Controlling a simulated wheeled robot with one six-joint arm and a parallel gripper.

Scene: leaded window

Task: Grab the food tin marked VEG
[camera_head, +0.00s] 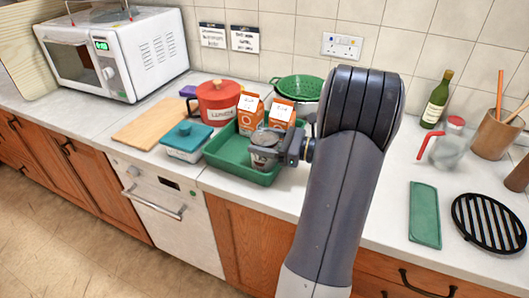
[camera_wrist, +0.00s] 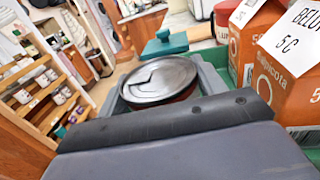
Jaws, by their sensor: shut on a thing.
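A food tin (camera_head: 263,158) with a grey metal lid is at the front right of the green tray (camera_head: 222,160). Its label is too small and too covered to read. My gripper (camera_head: 272,143) reaches in from the right and is shut on the tin near its top. In the wrist view the tin's round lid (camera_wrist: 160,78) shows just beyond my gripper, with its side mostly hidden. I cannot tell whether the tin touches the tray floor.
Orange-and-white cartons (camera_head: 250,112) stand in the tray behind the tin. A teal-lidded box (camera_head: 186,138), a red pot (camera_head: 217,100) and a chopping board (camera_head: 150,123) are to the left. A green colander (camera_head: 298,87) is behind. A glass jug (camera_head: 452,148) and bottle (camera_head: 437,100) stand right.

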